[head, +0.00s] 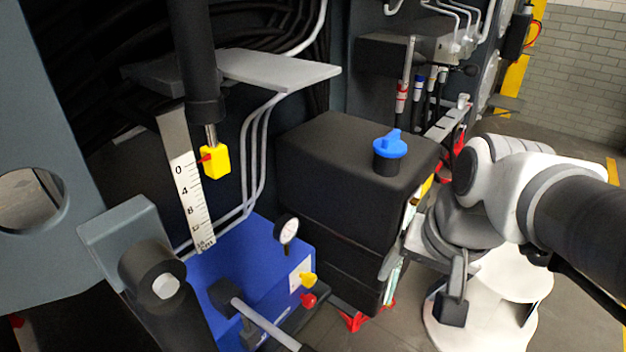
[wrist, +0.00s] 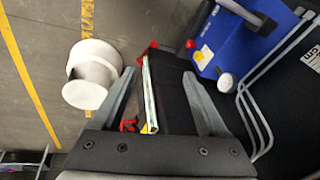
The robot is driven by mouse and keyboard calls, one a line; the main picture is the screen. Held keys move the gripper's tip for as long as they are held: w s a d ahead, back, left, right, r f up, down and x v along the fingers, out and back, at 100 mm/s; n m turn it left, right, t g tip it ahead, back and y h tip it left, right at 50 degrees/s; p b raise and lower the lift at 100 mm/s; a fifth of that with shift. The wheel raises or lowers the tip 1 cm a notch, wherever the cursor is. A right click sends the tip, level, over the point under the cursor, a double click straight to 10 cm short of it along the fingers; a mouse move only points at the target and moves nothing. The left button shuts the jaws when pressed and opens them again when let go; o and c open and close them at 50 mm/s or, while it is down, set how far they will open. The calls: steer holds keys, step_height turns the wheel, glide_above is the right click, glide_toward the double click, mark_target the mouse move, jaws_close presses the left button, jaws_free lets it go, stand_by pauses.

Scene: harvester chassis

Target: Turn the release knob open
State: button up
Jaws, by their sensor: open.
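No knob carries a readable name, so I cannot tell for certain which is the release knob. A blue knob (head: 390,145) with a raised grip stands upright on a black collar on top of the black box (head: 340,150). A yellow knob (head: 308,280) and a red knob (head: 308,299) sit on the front of the blue box (head: 235,265). My gripper (head: 420,285) is low at the right side of the black box, apart from all these knobs. In the wrist view its fingers (wrist: 162,85) are spread, with the black box's side beyond them. The blue knob is not visible there.
A round gauge (head: 286,230) stands on the blue box. A yellow block (head: 214,161) hangs beside a white scale (head: 187,185). Pipes and a grey plate (head: 275,70) lie behind. A lever (head: 262,322) juts out in front. Open floor (head: 575,260) is at right.

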steer(key=w+f+m+g+y, duration=0.4)
steer(key=w+f+m+g, duration=0.15)
steer(key=f+m, duration=0.65)
steer(key=n+t+y, duration=1)
steer(key=n+t, duration=0.3)
steer(key=n, duration=1.6)
glide_toward(313, 303)
steer(key=shift+g, duration=0.25)
steer(key=b+x, duration=0.1)
steer(key=x, duration=0.4)
steer(key=b+x, duration=0.2)
steer(key=x, duration=0.3)
steer(key=shift+w+a+r, duration=0.1)
steer(key=shift+r, duration=0.15)
jaws_close()
